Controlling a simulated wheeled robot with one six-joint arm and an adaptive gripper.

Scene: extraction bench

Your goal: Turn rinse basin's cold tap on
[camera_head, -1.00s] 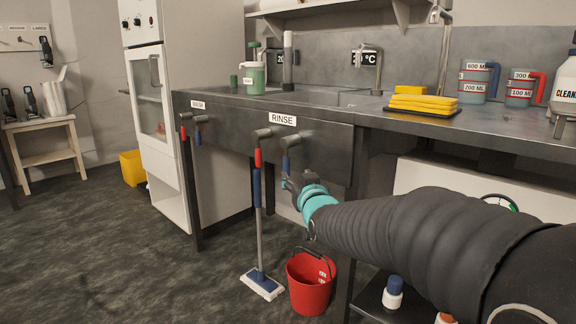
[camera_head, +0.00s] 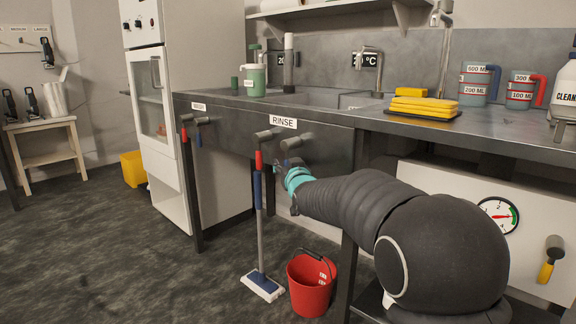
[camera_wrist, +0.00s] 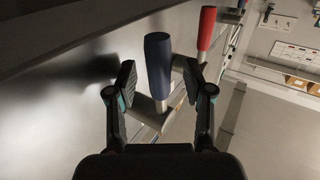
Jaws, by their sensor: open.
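The cold tap's blue handle (camera_wrist: 158,62) stands between the two fingers of my open gripper (camera_wrist: 159,82) in the wrist view. Small gaps seem to show on both sides of it; contact cannot be told. In the head view my gripper (camera_head: 285,168) is at the front of the bench, just below the RINSE label (camera_head: 283,122), and hides the blue handle. The grey tap body (camera_head: 292,143) shows above it. The hot tap's red handle (camera_head: 258,160) hangs to the left; it also shows at the right of the blue one in the wrist view (camera_wrist: 206,28).
A mop (camera_head: 260,230) stands upright just left of my gripper, below the red handle. A red bucket (camera_head: 310,285) stands on the floor beneath. Open floor lies at the left.

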